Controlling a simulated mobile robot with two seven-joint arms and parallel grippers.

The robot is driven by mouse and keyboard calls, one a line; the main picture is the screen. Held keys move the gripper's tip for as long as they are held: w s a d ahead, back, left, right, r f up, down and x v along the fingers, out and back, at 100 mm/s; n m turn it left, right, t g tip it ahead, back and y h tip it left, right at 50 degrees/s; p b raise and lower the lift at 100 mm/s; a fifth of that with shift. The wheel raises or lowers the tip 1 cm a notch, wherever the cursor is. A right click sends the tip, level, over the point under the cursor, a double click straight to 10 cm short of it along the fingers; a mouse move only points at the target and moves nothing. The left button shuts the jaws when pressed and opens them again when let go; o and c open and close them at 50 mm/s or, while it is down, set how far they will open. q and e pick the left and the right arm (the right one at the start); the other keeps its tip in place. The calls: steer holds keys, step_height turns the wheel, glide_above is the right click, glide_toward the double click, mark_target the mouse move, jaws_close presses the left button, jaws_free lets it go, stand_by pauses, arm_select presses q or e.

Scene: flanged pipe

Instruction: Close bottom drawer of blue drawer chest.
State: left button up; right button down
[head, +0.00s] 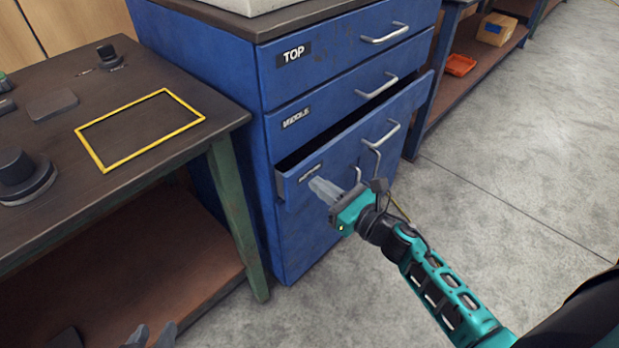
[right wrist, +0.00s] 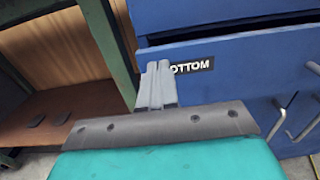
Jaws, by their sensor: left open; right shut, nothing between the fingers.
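The blue drawer chest (head: 330,75) stands beside the workbench. Its bottom drawer (head: 345,152) is partly pulled out, with a dark gap above its front; the drawer front also shows in the right wrist view (right wrist: 240,90). The TOP and MIDDLE drawers look shut. My right gripper (head: 322,190) is shut and empty, its fingertips at the lower left of the bottom drawer's front, by the label. In the right wrist view its fingers (right wrist: 157,85) overlap the label's left end; I cannot tell if they touch. My left gripper (head: 151,336) is open at the lower left edge, mostly out of frame.
A dark workbench (head: 60,235) with green legs stands left of the chest, bearing a yellow frame (head: 140,130) and dark parts. A shelf with an orange tray (head: 460,65) and a cardboard box (head: 496,30) stands behind right. The grey floor at right is clear.

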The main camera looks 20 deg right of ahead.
mark_target(299, 173)
steer(key=x, duration=0.3)
steer(key=shift+w+a, duration=0.15)
steer(key=shift+w, duration=0.1)
steer(key=b+x, duration=0.1)
steer(key=x, duration=0.3)
steer(key=shift+w+f+b, duration=0.1)
steer(key=shift+f+b, duration=0.05)
steer(key=shift+b, duration=0.25)
steer(key=shift+w+r, duration=0.15)
steer(key=shift+r, duration=0.15)
